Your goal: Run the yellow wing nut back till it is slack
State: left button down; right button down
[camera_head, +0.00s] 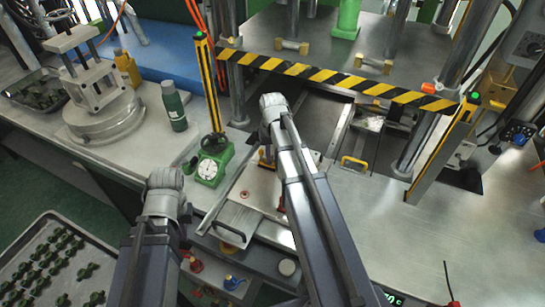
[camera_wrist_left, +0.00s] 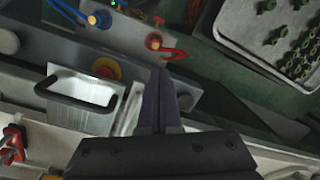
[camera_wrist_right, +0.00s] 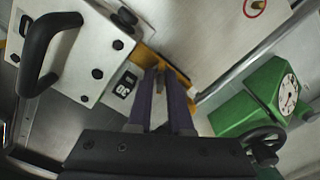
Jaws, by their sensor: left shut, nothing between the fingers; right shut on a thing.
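The yellow wing nut (camera_wrist_right: 159,77) shows in the right wrist view between the tips of my right gripper (camera_wrist_right: 160,82), which is shut on it. Fingers hide much of it, so its turn angle and tightness cannot be told. In the head view a bit of yellow (camera_head: 266,157) shows beside my right arm, by the mould plate; the arm covers the rest. My left gripper (camera_wrist_left: 160,122) is shut and empty, over the bench's front edge in the left wrist view. A red wing nut (camera_wrist_left: 12,143) is at that view's left edge.
A green-based dial gauge (camera_wrist_right: 264,98) and a black-handled block (camera_wrist_right: 92,52) stand close to my right gripper. A striped bar (camera_head: 325,77) crosses behind.

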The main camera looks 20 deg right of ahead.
jog(key=n, duration=0.5)
jog(key=shift+n, duration=0.3)
jog(key=n, duration=1)
jog(key=shift+n, duration=0.4)
jog(key=shift+s+n, duration=0.1)
jog(key=shift+n, duration=2.2)
jog(key=c, duration=0.8)
grip_release()
jog(key=shift+r, duration=0.15)
